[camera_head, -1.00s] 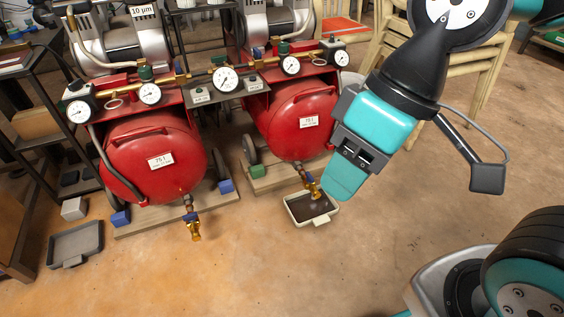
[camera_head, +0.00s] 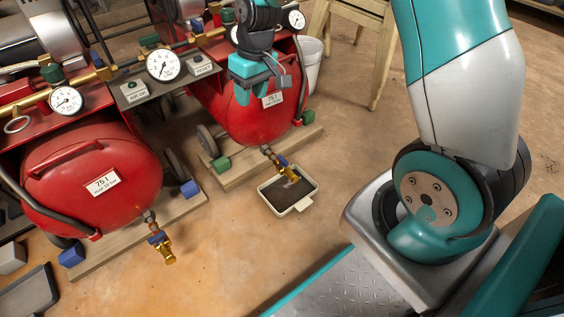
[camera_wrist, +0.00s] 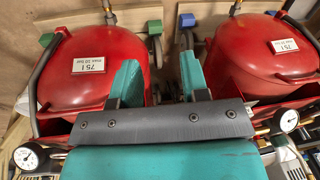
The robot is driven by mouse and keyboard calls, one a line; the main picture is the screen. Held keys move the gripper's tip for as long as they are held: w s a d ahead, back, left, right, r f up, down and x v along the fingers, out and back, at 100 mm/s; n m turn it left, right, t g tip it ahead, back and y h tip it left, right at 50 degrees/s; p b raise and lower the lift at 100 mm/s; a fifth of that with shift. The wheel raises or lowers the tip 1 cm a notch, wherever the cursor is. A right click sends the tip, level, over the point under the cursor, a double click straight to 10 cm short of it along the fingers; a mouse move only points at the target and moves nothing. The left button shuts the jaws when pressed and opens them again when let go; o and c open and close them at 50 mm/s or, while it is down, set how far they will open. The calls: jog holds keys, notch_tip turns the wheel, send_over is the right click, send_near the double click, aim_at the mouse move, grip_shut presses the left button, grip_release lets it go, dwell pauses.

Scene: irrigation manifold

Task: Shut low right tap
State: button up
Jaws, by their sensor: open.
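The low right tap (camera_head: 285,168) is a small brass drain tap with a blue handle, on a short pipe at the foot of the right red tank (camera_head: 262,122). It hangs over a shallow tray (camera_head: 302,204); a pale patch shows below its outlet. The handle's exact angle is too small to tell. My gripper (camera_head: 257,90) is open and empty, in front of the right tank, above and apart from the tap. In the wrist view its teal fingers (camera_wrist: 160,82) point between both tanks, with this tank at left (camera_wrist: 108,75) and part of its tap's pipe (camera_wrist: 109,14) at the top edge.
A like tap (camera_head: 160,246) hangs from the left red tank (camera_head: 95,180). Gauges (camera_head: 163,65) and a switch box (camera_head: 170,88) sit above the tanks. A second tray (camera_head: 30,292) lies at lower left. The floor (camera_head: 215,265) before the taps is clear.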

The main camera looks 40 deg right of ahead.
jog(key=m+h+b, duration=0.2)
send_over(283, 160)
notch_tip(283, 160, down, 17)
jog(key=shift+g, duration=0.3)
notch_tip(283, 160, down, 18)
jog(key=b, duration=0.8)
jog(key=shift+w+b, duration=0.15)
jog(key=shift+b, duration=0.15)
jog(key=shift+r, duration=0.1)
grip_shut()
